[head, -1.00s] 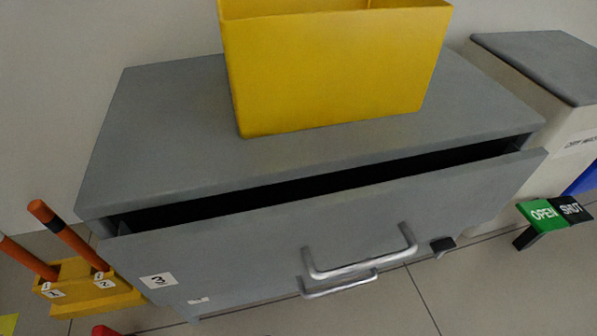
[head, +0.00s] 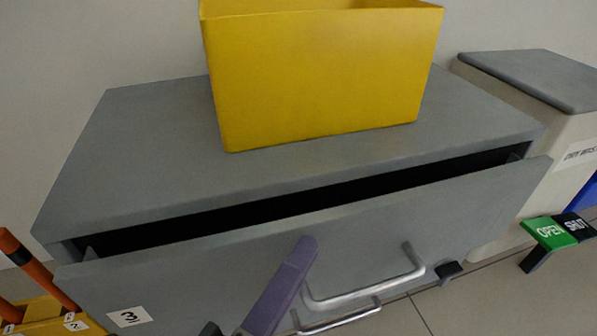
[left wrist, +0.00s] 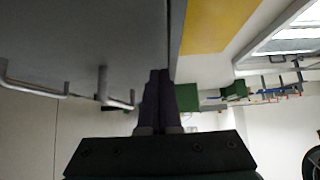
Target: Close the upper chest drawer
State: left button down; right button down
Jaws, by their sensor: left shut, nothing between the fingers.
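The grey chest (head: 300,175) has its upper drawer (head: 230,265) standing partly open, with a dark gap along its top edge. The drawer front bears a label "3" and a silver bar handle (head: 365,285). My left gripper (head: 305,245) is shut and empty, its purple fingers in front of the drawer front, left of the handle. In the left wrist view the shut fingers (left wrist: 160,78) point at the grey front near its edge; I cannot tell whether they touch it. My right gripper is not in view.
A yellow bin (head: 325,80) stands on the chest top. A pale cabinet with a grey lid (head: 535,78) and a green-black OPEN/SHUT sign (head: 550,232) are at right. Orange rods (head: 35,268) stand in a yellow holder (head: 45,318) at lower left.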

aim_at(281, 240)
pick_arm(q)
jog(key=shift+w, duration=0.15)
jog(key=w, duration=0.1)
jog(key=w+a, duration=0.1)
jog(key=w, duration=0.1)
jog(key=shift+w, duration=0.2)
jog(key=shift+w+a, duration=0.2)
jog(key=shift+w, duration=0.15)
jog(key=shift+s, duration=0.15)
